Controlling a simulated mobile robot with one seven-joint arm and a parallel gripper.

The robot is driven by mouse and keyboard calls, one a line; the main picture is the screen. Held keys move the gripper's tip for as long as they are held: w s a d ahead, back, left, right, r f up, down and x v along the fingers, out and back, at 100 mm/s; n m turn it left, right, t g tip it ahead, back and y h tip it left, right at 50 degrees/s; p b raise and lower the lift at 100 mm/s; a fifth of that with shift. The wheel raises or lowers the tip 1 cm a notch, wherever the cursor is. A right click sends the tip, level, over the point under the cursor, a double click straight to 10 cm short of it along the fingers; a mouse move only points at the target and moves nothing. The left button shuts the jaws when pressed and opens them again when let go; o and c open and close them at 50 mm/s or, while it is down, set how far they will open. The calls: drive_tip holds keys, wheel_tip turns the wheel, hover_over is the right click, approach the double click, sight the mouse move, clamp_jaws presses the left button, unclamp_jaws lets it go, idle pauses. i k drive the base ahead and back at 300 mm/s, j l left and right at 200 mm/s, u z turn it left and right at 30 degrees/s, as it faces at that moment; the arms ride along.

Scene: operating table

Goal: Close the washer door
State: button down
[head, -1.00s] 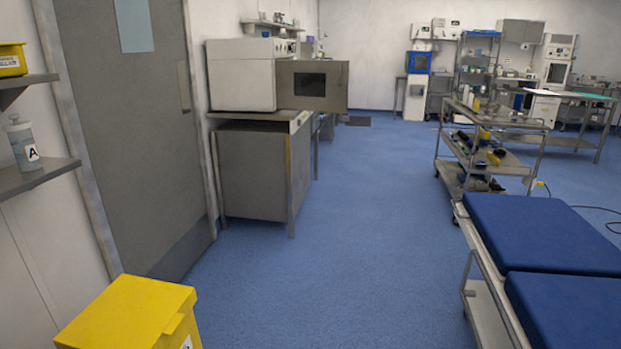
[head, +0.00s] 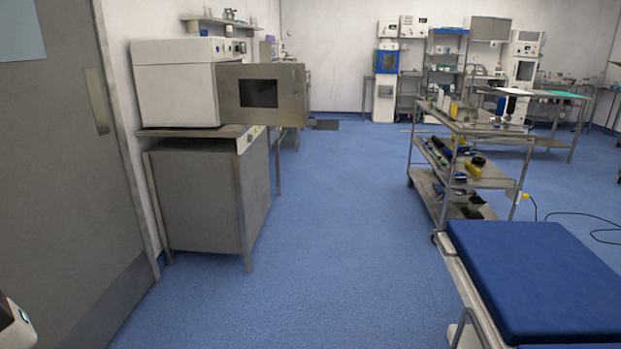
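The washer (head: 175,84) is a white box-shaped machine on a grey metal cabinet at the left wall. Its grey door (head: 290,95) with a dark window (head: 258,93) stands open, swung out to the right over the floor. The front opening faces away from me, so the inside is hidden. A small white part with a dark face, likely mine, shows at the lower left edge. My gripper is not in view.
The grey cabinet (head: 195,198) stands below the washer. A closed grey room door (head: 60,180) is at the left. A blue-padded operating table (head: 545,275) is at the lower right. A metal trolley (head: 490,130) stands behind it. The blue floor (head: 335,220) between is clear.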

sight(250, 94)
drive_tip(key=i+u, duration=0.2)
drive_tip(key=i, duration=0.4)
drive_tip(key=i+l+u, duration=0.2)
drive_tip(key=i, duration=0.4)
drive_tip(key=i+j+z, duration=0.1)
drive_tip(key=i, duration=0.3)
drive_tip(key=i+z, duration=0.15)
drive_tip(key=z, duration=0.2)
drive_tip(key=i+z, duration=0.1)
drive_tip(key=z, duration=0.25)
drive_tip(key=i+j+z, duration=0.15)
drive_tip(key=z, duration=0.2)
drive_tip(key=i+j+z, duration=0.15)
drive_tip(key=i+j, duration=0.15)
drive_tip(key=i+j+z, duration=0.1)
drive_tip(key=i+j, duration=0.2)
drive_tip(key=j, duration=0.15)
drive_tip(key=i+j+z, duration=0.15)
drive_tip(key=j, duration=0.25)
drive_tip(key=i, duration=0.1)
